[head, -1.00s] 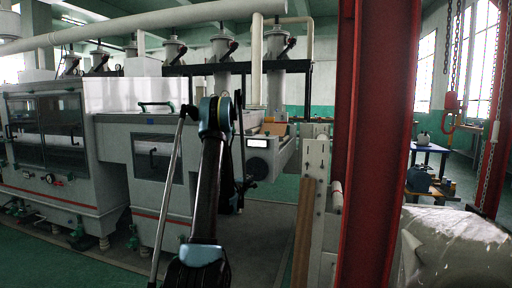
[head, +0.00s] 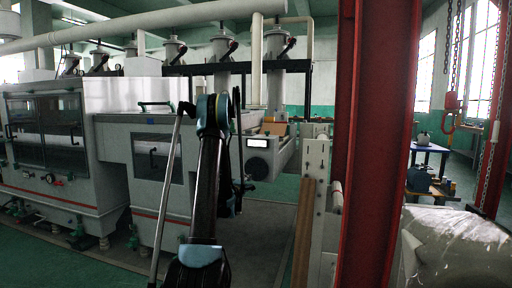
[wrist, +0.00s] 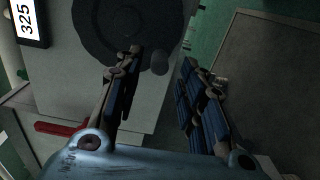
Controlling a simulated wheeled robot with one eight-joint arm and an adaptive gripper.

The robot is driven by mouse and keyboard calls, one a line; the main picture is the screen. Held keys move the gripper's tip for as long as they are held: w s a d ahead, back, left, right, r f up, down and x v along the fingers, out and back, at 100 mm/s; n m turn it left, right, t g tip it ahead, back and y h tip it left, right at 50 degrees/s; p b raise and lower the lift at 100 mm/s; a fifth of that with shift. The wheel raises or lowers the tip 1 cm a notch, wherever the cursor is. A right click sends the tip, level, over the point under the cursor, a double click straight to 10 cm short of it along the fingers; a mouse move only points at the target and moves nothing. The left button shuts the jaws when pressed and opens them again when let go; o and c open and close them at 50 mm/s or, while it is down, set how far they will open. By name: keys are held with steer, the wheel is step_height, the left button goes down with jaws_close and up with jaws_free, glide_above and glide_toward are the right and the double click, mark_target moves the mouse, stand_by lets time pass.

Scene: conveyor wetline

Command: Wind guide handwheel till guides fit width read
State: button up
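In the wrist view, the handwheel (wrist: 115,25) is a dark round disc on a pale panel at the top. A dark knob (wrist: 160,61) shows at its right edge. My gripper (wrist: 160,62) is open, with its two fingers apart and the knob in the gap between the tips as seen here. I cannot tell whether either finger touches it. The width display (wrist: 27,17) at the upper left reads 325, turned sideways. In the head view the lit display (head: 257,143) is on the pale machine's end, too small to read. I cannot make out the guides.
A red column (head: 368,150) stands right of my arm, with a pale frame (head: 316,175) beside it. A large pale roll (head: 455,245) is at the lower right. Chains and a red hook (head: 450,110) hang at the right. Green floor lies at the lower left.

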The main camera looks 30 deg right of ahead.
steer(key=shift+v, duration=1.95)
steer(key=s+a+r+m+g+y, duration=0.1)
steer(key=s+a+r+m+g, duration=0.2)
steer(key=s+a, duration=0.4)
steer(key=s+a+r+m+g+y, duration=0.15)
steer(key=s+a+r+m, duration=0.25)
steer(key=a, duration=0.5)
steer(key=s+a+f+g+y, duration=0.2)
steer(key=s+a+f+y, duration=0.3)
steer(key=s+a, duration=1)
steer(key=s+a+f+m+g+y, duration=0.1)
steer(key=s+a+f+g+y, duration=0.2)
steer(key=s+a, duration=1.3)
step_height(320, 180, down, 4)
steer(key=y, duration=0.3)
steer(key=shift+a, duration=0.2)
